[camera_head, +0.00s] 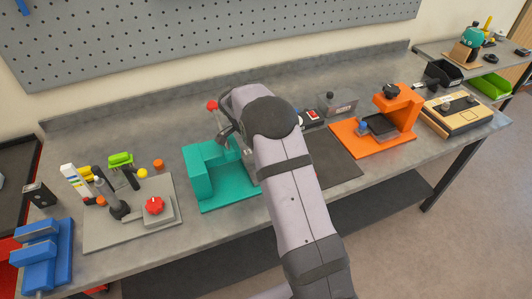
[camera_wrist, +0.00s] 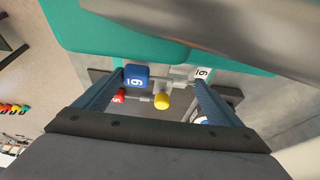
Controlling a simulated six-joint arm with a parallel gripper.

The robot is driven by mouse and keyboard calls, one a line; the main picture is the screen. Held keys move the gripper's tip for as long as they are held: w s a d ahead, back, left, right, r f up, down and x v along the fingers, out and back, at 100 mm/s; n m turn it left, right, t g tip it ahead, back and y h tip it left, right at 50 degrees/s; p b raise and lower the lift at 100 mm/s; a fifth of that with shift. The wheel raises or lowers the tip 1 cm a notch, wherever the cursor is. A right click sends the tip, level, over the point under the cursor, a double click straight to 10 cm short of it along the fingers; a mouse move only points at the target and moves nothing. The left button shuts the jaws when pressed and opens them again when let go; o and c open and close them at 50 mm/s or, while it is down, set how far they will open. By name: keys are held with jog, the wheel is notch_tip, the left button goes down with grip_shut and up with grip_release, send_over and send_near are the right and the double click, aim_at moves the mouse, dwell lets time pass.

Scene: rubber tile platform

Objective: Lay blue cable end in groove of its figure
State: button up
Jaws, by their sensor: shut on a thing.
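In the wrist view, a blue block marked with a digit (camera_wrist: 136,76) lies between the fingertips of my gripper (camera_wrist: 160,79), close against the left finger; I take it as the blue cable end. A grey piece runs from it toward a white tag (camera_wrist: 203,74) at the right finger. My gripper is shut on it, with the fingers apart. A red block (camera_wrist: 118,95) and a yellow knob (camera_wrist: 161,102) show beyond or below. The teal figure (camera_head: 198,178) stands mid-bench; my gripper is above its right side, mostly hidden by my wrist. No groove can be made out.
A grey board (camera_head: 120,228) with a red knob and several pegs lies left on the bench. Blue clamps (camera_head: 45,256) stand at the left end. An orange fixture (camera_head: 380,140) and a beige box (camera_head: 455,113) stand right. A dark mat (camera_head: 333,163) lies beside my arm.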

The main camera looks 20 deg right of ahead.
jog(key=shift+f+b, duration=0.7)
jog(key=shift+b, duration=0.7)
dwell(1.9)
jog(key=o, duration=0.8)
jog(key=shift+o, duration=0.2)
jog(key=shift+r, duration=0.1)
notch_tip(320, 180, up, 7)
jog(key=p, duration=0.3)
jog(key=shift+p, duration=0.35)
jog(key=shift+s, duration=0.1)
